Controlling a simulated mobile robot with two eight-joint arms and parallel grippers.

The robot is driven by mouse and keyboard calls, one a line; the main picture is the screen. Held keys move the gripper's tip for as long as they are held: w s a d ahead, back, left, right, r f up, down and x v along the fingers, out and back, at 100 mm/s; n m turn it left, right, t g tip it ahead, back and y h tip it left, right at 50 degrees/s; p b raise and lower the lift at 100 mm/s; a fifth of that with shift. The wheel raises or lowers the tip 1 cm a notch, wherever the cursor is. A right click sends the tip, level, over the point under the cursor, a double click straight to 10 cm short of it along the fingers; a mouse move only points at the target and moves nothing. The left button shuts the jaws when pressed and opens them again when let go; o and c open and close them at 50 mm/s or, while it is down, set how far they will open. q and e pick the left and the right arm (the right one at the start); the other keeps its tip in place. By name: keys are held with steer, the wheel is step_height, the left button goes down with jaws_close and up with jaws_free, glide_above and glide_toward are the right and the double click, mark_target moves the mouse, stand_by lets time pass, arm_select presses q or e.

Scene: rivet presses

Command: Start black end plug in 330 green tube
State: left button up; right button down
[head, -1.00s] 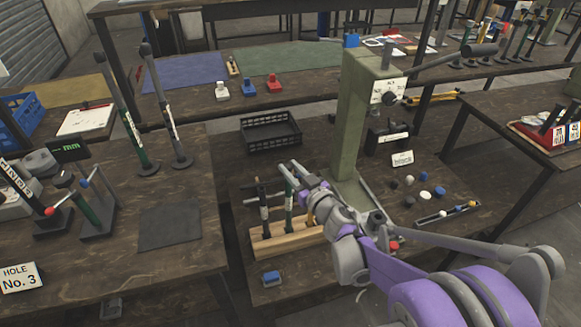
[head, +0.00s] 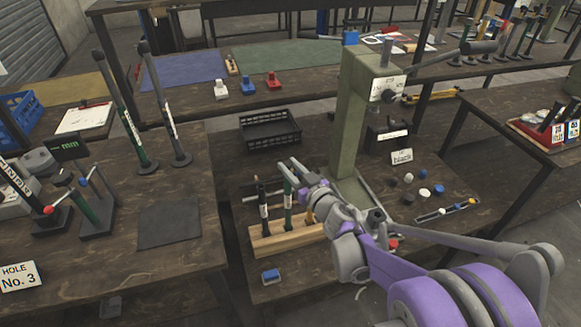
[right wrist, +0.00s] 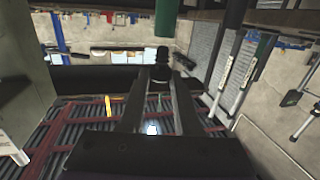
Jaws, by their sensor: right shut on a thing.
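A green tube (head: 288,208) with a white label stands upright in a wooden rack (head: 285,241), between a black tube (head: 264,208) and an orange-brown one. The label is too small to read. My right gripper (head: 288,168) is at the green tube's top. In the right wrist view it is shut on a small black end plug (right wrist: 161,56), held at the fingertips. A green tube end (right wrist: 168,17) shows just above the plug there, roughly in line, with a small gap in the picture. My left gripper is not in view.
A black crate (head: 270,140) lies behind, loose plugs (head: 425,193) and a "black" sign (head: 402,157) to the right. A small blue block (head: 270,276) lies in front of the rack.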

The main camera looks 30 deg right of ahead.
steer(key=shift+f+b, duration=0.8)
steer(key=shift+f, duration=0.35)
stand_by(0.5)
steer(key=c, duration=0.5)
jaws_free()
steer(key=s, duration=0.7)
steer(key=s+p, duration=0.1)
steer(key=s, duration=0.3)
steer(key=shift+r, duration=0.3)
steer(key=shift+w+r, duration=0.1)
